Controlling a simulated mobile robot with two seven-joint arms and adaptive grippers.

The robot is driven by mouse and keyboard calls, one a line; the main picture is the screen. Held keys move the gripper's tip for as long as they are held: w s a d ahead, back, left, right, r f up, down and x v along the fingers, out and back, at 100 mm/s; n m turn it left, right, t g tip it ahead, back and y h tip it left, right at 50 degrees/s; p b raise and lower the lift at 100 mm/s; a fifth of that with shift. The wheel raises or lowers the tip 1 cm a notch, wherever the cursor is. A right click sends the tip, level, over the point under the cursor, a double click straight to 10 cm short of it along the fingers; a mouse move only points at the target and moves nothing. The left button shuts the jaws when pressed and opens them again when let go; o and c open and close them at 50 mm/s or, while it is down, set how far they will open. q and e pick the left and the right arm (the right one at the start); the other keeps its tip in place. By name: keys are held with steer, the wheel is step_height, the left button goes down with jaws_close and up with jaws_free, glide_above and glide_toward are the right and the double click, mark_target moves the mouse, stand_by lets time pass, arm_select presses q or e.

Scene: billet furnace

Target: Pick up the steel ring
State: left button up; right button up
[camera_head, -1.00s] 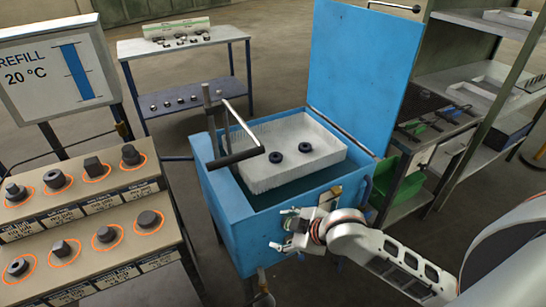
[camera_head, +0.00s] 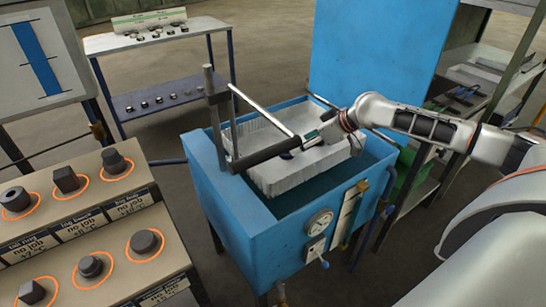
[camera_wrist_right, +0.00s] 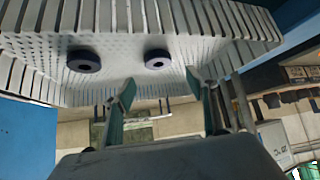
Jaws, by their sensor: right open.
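Two dark rings lie in the white ribbed basket (camera_head: 262,180) over the blue tank. In the right wrist view, one ring (camera_wrist_right: 158,60) appears between and beyond my fingertips, and the other ring (camera_wrist_right: 83,62) lies to its left. The basket's perforated floor (camera_wrist_right: 120,85) shows around them. My right gripper (camera_head: 308,141) is over the basket in the head view and hides most of the rings there. Its two fingers (camera_wrist_right: 161,82) are spread and empty in the wrist view. I cannot tell how high the fingertips are above the ring. My left gripper is out of view.
The blue tank (camera_head: 238,222) has a raised lid (camera_head: 365,55) behind it. A stepped stand with dark parts (camera_head: 95,225) is at left. Shelves (camera_head: 490,70) stand at right.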

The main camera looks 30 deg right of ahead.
mark_target(287, 154)
steer(key=shift+w+f, duration=0.2)
steer(key=shift+f, duration=0.15)
steer(key=shift+w+a+f, duration=0.25)
steer(key=shift+w+f, duration=0.15)
steer(key=shift+w+a+f, duration=0.1)
steer(key=shift+w+f, duration=0.1)
steer(key=shift+f, duration=0.05)
steer(key=b+x, duration=0.1)
steer(key=x, duration=0.3)
steer(key=shift+w+f, duration=0.1)
steer(key=shift+f, duration=0.2)
steer(key=shift+w+f, duration=0.25)
steer(key=shift+w, duration=0.05)
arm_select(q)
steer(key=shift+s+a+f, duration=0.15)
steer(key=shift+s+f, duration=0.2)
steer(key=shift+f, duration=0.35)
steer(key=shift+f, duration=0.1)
arm_select(e)
steer(key=shift+r, duration=0.1)
steer(key=c, duration=1.5)
